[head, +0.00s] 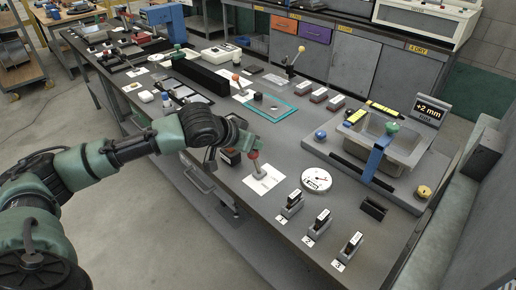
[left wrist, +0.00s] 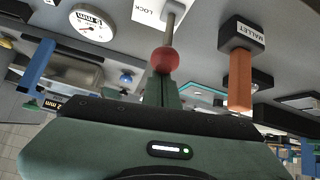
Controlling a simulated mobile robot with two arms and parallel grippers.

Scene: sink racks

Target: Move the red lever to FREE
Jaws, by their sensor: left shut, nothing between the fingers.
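The red lever (head: 253,155) has a red ball knob on a pale metal shaft, which rises from a white card (head: 269,184) near the bench's front edge. In the left wrist view the red ball (left wrist: 165,60) is upside down with its shaft; the card (left wrist: 148,12) reads LOCK there. No FREE label is readable. My left gripper (head: 249,146) is shut and empty, its fingertips right at the ball. In the wrist view the closed fingers (left wrist: 162,78) lie just behind or against the ball; I cannot tell if they touch. My right gripper is not in view.
A block marked MALLET (left wrist: 246,36) with an orange handle stands beside the lever. A round dial (head: 316,179) and several small numbered blocks (head: 319,224) stand to the right. A sink basin (head: 385,141) with a blue bar is farther right. Another red-knobbed lever (head: 235,77) stands farther back.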

